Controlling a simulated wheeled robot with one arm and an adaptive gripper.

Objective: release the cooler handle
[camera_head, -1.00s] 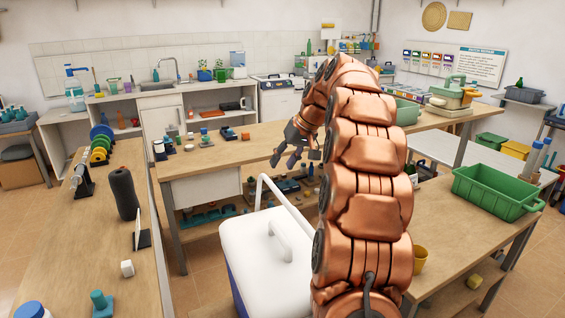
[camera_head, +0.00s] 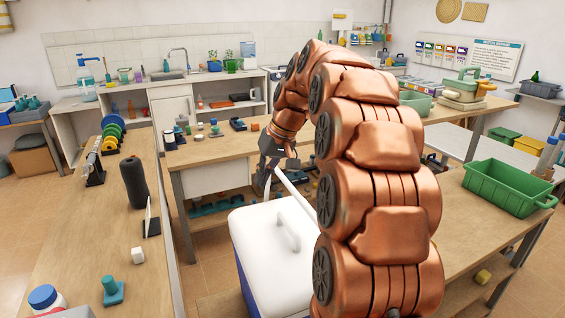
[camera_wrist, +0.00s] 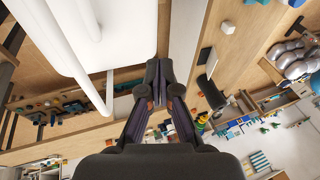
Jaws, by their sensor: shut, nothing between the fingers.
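The cooler (camera_head: 265,245) stands on the floor between the tables, with a white lid and a blue body. Its white bar handle (camera_head: 293,191) is raised above the lid; a smaller grip is on the lid itself. My gripper (camera_head: 272,168) appears close to the far end of the handle in the head view. In the wrist view my gripper (camera_wrist: 160,78) has its dark fingertips together with nothing between them. The white handle (camera_wrist: 88,80) runs to the left of the fingers there, apart from them. My arm hides the right side of the cooler in the head view.
A wooden table (camera_head: 95,235) with a dark cylinder (camera_head: 134,183) lies left of the cooler. Another table (camera_head: 225,148) with small items stands behind it. A green crate (camera_head: 500,187) sits on the right table. Floor shows between the left table and the cooler.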

